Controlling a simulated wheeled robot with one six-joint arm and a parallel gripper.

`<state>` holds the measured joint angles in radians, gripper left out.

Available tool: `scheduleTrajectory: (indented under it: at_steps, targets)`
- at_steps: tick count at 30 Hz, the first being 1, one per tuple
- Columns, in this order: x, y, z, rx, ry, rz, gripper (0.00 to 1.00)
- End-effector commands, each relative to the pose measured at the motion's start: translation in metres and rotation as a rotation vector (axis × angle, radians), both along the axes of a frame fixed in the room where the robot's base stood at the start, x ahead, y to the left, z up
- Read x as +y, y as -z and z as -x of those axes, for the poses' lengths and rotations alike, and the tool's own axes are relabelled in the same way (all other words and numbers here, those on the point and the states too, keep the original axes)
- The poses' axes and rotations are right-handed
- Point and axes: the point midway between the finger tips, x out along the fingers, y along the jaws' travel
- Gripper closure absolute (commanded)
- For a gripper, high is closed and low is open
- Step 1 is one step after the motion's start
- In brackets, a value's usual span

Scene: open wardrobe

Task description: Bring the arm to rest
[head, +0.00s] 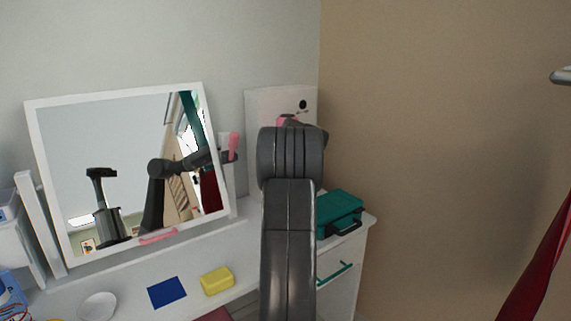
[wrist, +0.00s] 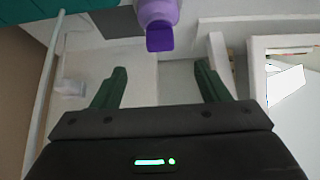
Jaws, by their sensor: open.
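My gripper (wrist: 161,67) is open in the wrist view, with its two dark green fingers spread and nothing between them. A lavender bottle with a purple cap (wrist: 160,37) shows just past the fingertips, apart from them. In the head view my dark grey arm rises through the middle of the picture and bends away from me. It hides my gripper there.
A white-framed mirror (head: 30,130) leans at the left on a white dresser (head: 345,272). A teal case (head: 338,212) sits right of my arm. A yellow block (head: 217,281), blue square (head: 167,292) and white dish (head: 97,306) lie in front. Red cloth (head: 540,265) hangs far right.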

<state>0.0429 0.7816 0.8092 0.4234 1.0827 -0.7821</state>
Motion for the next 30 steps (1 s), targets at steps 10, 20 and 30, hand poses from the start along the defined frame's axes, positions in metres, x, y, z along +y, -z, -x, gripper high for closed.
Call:
scheduleTrajectory:
  at_steps: [10,20,30]
  targets:
    - [0.024,0.057,-0.032,0.003,-0.001,0.000,0.32]
    - [0.040,0.094,-0.054,0.000,-0.001,0.000,0.32]
    - [0.042,0.097,-0.057,-0.001,0.001,0.000,0.32]
